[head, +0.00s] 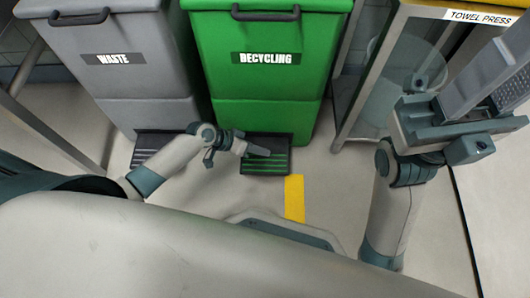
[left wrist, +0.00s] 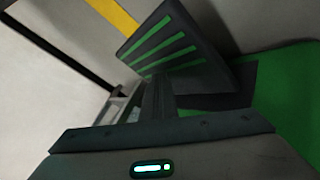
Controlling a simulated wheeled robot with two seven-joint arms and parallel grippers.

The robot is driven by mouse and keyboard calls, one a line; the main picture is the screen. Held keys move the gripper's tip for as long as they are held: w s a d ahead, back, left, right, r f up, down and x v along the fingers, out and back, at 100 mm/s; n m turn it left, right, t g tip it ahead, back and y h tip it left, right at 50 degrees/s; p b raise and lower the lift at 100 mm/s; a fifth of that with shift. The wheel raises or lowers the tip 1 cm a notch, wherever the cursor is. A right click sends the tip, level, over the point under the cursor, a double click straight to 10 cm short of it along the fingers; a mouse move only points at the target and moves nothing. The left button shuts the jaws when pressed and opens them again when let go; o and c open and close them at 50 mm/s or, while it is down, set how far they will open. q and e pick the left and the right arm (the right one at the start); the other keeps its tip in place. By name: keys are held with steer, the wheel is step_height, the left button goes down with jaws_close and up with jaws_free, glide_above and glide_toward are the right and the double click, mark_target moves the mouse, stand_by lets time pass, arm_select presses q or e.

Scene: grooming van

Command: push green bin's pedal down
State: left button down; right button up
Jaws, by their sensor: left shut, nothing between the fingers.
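The green bin (head: 265,75) is labelled RECYCLING and has a dark lid handle. Its black pedal (head: 265,167) with green stripes sticks out at the floor in front. In the left wrist view the striped pedal (left wrist: 180,48) lies just beyond the fingers, with green bin wall (left wrist: 285,95) at the right. My left gripper (head: 264,153) is shut and empty, its tips over the pedal's upper left part. I cannot tell whether they touch it or whether the pedal is pressed. My right gripper (head: 490,85) is raised at the right, its fingers apart, far from the pedal.
A grey WASTE bin (head: 115,65) with its own black pedal (head: 150,145) stands close on the left. A yellow floor strip (head: 294,198) lies in front of the green pedal. A framed stand with a TOWEL PRESS sign (head: 480,17) is at the right.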

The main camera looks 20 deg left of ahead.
mark_target(261, 156)
arm_select(q)
steer(key=shift+f+b, duration=0.3)
steer(key=shift+f, duration=0.25)
stand_by(0.4)
steer(key=shift+s, duration=0.1)
steer(key=shift+r+p, duration=1.7)
steer(key=shift+p, duration=0.05)
step_height(261, 156, up, 5)
steer(key=p, duration=0.4)
steer(key=shift+p, duration=0.4)
stand_by(0.3)
